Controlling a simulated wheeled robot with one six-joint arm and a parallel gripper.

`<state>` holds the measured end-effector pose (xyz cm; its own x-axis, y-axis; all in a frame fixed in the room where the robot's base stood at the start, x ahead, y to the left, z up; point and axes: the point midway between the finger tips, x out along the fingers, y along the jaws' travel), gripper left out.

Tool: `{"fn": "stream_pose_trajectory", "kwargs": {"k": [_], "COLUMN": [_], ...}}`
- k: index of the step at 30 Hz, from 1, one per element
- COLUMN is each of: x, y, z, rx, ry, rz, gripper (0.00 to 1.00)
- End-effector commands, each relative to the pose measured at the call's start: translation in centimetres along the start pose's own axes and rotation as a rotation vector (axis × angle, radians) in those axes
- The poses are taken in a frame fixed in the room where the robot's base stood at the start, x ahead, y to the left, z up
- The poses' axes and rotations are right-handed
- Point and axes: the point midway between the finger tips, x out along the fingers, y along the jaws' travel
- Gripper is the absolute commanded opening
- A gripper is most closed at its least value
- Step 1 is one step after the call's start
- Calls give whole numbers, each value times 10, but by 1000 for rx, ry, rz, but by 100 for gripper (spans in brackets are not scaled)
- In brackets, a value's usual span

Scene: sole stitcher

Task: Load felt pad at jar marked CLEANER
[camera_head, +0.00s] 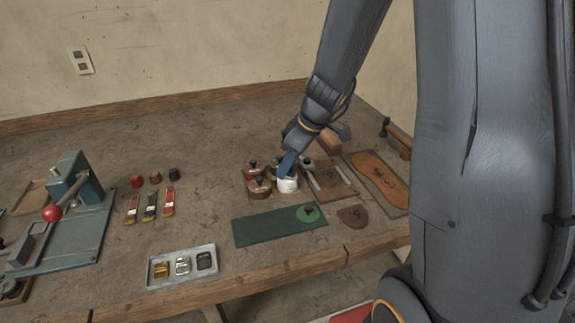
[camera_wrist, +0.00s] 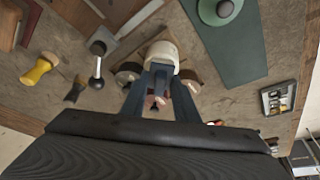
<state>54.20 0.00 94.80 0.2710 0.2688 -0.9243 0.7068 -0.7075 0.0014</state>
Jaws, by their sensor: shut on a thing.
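My gripper (camera_wrist: 160,72) is shut and points down among the small jars at the middle right of the bench. It also shows in the head view (camera_head: 286,168). Its blue fingers close on the felt pad, which is mostly hidden between and below them. A white rounded body (camera_head: 287,185) sits directly under the fingertips, also in the wrist view (camera_wrist: 162,54); whether it is the CLEANER jar or part of the pad I cannot tell. Knobbed reddish jars (camera_head: 259,185) stand just left of it. No label is readable.
A dark green mat (camera_head: 265,228) with a round green knobbed piece (camera_head: 308,213) lies in front. A grey tray of buckles (camera_head: 182,266) is near the front edge. A green machine (camera_head: 75,215) stands left. A leather piece (camera_head: 380,180) lies right. Bare bench (camera_head: 210,215) lies between.

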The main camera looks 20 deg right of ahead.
Motion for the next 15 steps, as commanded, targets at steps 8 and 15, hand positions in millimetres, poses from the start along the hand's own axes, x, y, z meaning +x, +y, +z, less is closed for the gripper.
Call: {"fn": "stream_pose_trajectory", "kwargs": {"k": [8,15], "x": [-9,-26], "y": [-2,-1], "z": [-2,-10], "rx": [0,-1], "ry": [-2,-1], "rz": [-3,-1], "gripper": [9,9]}}
